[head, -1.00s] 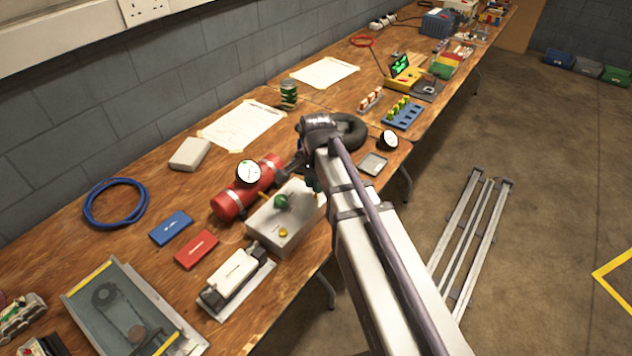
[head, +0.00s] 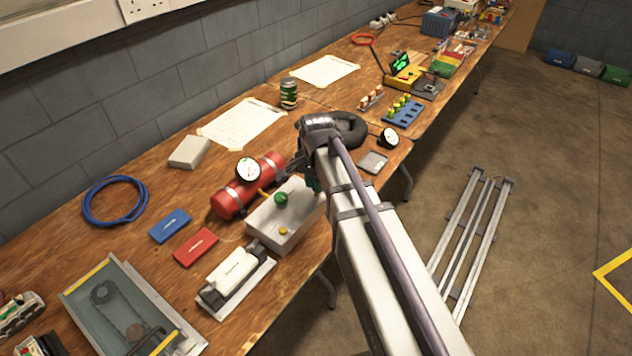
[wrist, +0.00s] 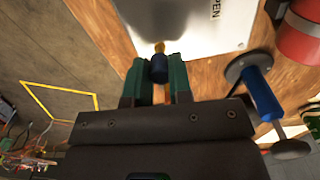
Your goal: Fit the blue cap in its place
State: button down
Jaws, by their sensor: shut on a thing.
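My gripper (wrist: 158,60), with green fingers, is shut on the small blue cap (wrist: 159,71) in the wrist view. A yellow tip (wrist: 159,47) shows just beyond the cap, against the grey-white box (wrist: 190,22) marked "OPEN". I cannot tell whether the cap touches this tip or is around it. In the head view, my gripper (head: 315,182) is at the right end of the box (head: 268,228), mostly hidden behind my arm. The cap cannot be made out there.
A red cylinder (head: 233,196) with a gauge (head: 248,169) lies behind the box. A blue-handled part (wrist: 262,95) stands close on the right in the wrist view. A white unit (head: 232,272) is left of the box. A black ring (head: 350,128) is beyond my gripper.

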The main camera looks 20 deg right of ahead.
jog(key=shift+f+b, duration=0.85)
jog(key=shift+f, duration=0.1)
jog(key=c, duration=0.9)
grip_release()
jog(key=shift+c, duration=0.2)
notch_tip(320, 180, up, 11)
jog(key=p, duration=1.1)
jog(key=shift+f, duration=0.1)
jog(key=shift+s+n, duration=0.25)
jog(key=shift+n, duration=0.85)
jog(key=s+n, duration=0.9)
jog(key=s, duration=0.3)
jog(key=shift+s, duration=0.15)
